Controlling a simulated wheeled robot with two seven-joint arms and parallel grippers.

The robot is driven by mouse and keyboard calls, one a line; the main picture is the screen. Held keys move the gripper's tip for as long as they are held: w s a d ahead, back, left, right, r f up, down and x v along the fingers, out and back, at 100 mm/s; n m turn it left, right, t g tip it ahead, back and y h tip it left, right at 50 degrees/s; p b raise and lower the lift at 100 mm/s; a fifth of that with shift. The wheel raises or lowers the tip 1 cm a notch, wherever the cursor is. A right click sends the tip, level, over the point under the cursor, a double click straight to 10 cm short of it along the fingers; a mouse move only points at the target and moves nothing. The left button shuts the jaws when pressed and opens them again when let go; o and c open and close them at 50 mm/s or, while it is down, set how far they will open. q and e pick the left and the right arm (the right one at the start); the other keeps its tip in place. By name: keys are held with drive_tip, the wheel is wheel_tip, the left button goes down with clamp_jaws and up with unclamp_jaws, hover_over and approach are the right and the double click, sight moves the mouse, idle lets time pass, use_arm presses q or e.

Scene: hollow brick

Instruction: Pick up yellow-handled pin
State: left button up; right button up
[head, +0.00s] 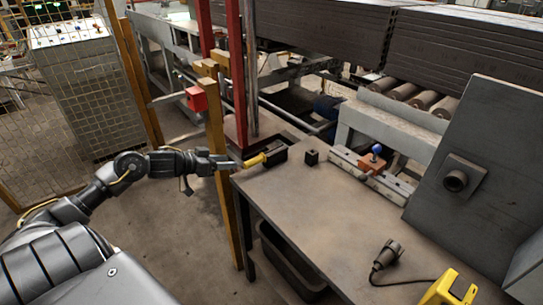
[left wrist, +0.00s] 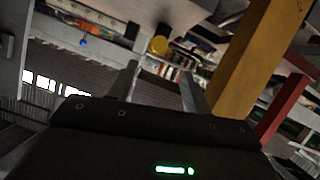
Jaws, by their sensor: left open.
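The yellow-handled pin (head: 254,161) lies with its yellow handle pointing left out of a black holder (head: 275,152) at the table's far left corner. The rest of the pin is hidden in the holder. My left gripper (head: 236,165) is just left of the handle, its fingers directed at it. In the left wrist view the gripper (left wrist: 160,80) is open, with nothing between its fingers. A round yellow end, seemingly the pin's handle (left wrist: 158,45), shows beyond the fingertips. I cannot tell the exact gap. My right gripper is not in view.
A yellow post (head: 218,170) stands close by my left gripper. The table's middle is clear.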

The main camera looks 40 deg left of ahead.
sight(251, 162)
use_arm(q)
drive_tip(key=x, duration=0.4)
drive_tip(key=shift+w+d+f, duration=0.1)
drive_tip(key=shift+w, duration=0.1)
drive_tip(key=shift+d+x, duration=0.15)
drive_tip(key=shift+x, duration=1.25)
drive_tip(key=shift+d+x, duration=0.1)
drive_tip(key=shift+x, duration=1.35)
drive_tip(key=shift+s, duration=0.2)
drive_tip(key=shift+c, duration=0.2)
clamp_jaws()
